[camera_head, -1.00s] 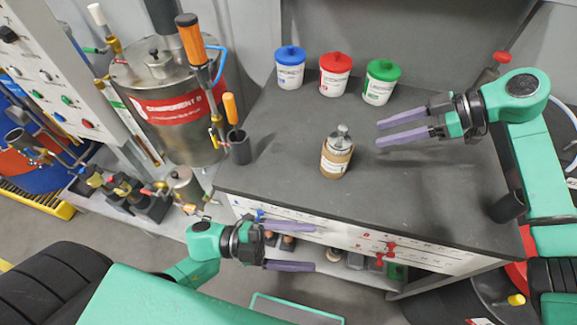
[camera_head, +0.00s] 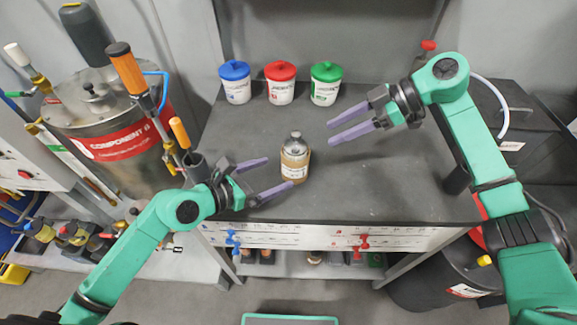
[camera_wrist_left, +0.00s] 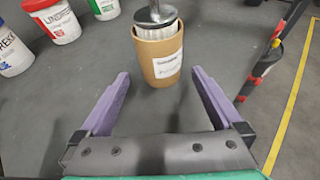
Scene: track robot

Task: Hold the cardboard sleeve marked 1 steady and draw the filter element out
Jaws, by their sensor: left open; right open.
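The cardboard sleeve (camera_head: 294,168) stands upright on the dark table, brown with a white label; its number cannot be read. The filter element (camera_head: 295,143) sits in it, its metal knob end sticking out of the top. In the left wrist view the sleeve (camera_wrist_left: 160,62) is straight ahead, and the filter element's pale pleats and metal cap (camera_wrist_left: 156,16) show above its rim. My left gripper (camera_head: 279,174) is open, its fingertips just left of the sleeve, apart from it in the wrist view. My right gripper (camera_head: 331,133) is open and empty, right of the filter element.
Three white tubs with blue (camera_head: 235,82), red (camera_head: 280,83) and green (camera_head: 326,84) lids stand at the back of the table (camera_head: 380,185). A dark holder with an orange-handled tool (camera_head: 181,134) stands at the left edge. The table's front right is clear.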

